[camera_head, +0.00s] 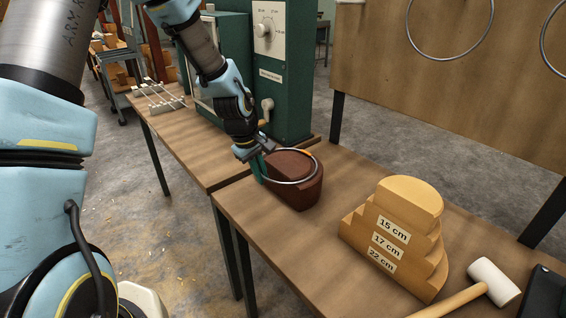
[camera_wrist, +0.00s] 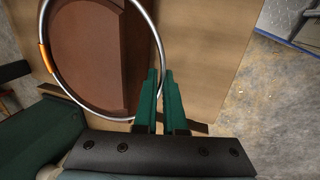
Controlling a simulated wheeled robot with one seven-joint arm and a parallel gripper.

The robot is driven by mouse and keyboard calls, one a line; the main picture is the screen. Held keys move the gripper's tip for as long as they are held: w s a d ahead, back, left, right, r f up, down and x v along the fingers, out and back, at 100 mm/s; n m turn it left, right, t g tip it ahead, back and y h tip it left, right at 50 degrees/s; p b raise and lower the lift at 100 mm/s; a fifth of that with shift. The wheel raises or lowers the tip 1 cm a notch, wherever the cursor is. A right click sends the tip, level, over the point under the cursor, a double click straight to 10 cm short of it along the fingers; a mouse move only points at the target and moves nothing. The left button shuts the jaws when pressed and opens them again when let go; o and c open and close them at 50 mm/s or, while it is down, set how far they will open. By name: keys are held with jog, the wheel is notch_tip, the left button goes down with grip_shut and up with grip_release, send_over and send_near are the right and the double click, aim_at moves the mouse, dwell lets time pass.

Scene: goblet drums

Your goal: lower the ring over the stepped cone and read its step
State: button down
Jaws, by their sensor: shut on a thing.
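The stepped cone (camera_head: 412,196), pale wood with labels 15 cm, 17 cm and 22 cm, stands upright on the bench to the right, apart from the ring.
A mallet with a white head (camera_head: 493,281) lies in front of the cone on the workbench (camera_head: 345,173). A green machine (camera_head: 283,75) stands behind my gripper. A wooden board (camera_head: 450,80) with hanging rings is at the back right. Bare bench lies between block and cone.

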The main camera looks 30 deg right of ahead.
jog(key=shift+r, duration=0.1)
jog(key=shift+r+p, duration=1.4)
jog(key=shift+r, duration=0.3)
jog(key=shift+a, duration=0.15)
jog(key=s+a+p, duration=0.1)
jog(key=a, duration=0.8)
jog(key=shift+s+a+p, duration=0.3)
jog(key=shift+s, duration=0.1)
